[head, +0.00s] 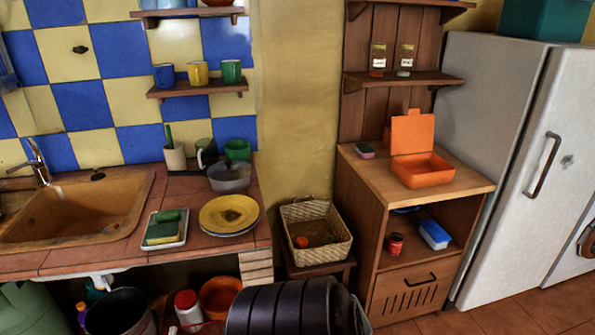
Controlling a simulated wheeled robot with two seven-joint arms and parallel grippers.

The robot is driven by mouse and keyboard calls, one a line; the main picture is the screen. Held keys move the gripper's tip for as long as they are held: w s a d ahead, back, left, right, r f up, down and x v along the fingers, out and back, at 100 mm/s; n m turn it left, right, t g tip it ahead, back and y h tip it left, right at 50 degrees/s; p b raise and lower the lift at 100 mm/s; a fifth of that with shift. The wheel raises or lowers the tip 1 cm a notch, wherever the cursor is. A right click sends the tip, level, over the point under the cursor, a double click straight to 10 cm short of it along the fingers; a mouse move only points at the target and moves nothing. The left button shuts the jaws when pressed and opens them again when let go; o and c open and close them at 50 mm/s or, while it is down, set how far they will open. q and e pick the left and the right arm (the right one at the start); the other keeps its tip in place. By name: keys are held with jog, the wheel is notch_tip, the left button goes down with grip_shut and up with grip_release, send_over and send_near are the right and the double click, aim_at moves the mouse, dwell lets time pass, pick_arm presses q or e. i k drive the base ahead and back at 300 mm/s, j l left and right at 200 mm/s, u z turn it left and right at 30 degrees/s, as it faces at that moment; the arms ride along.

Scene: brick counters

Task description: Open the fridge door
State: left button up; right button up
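The white fridge (488,115) stands at the right side of the head view, next to the wooden cabinet. Its front door (570,205) looks closed and faces right toward the room. A long dark vertical handle (543,165) is on the door, near its left edge. Neither of my grippers shows in the head view, so nothing is seen near the handle.
A teal box (545,18) sits on the fridge. The wooden cabinet (358,215) left of it bears an open orange lunch box (423,172). The tiled floor (500,320) before the fridge looks clear.

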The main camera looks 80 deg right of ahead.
aim_at(549, 184)
jog(key=z, duration=4.4)
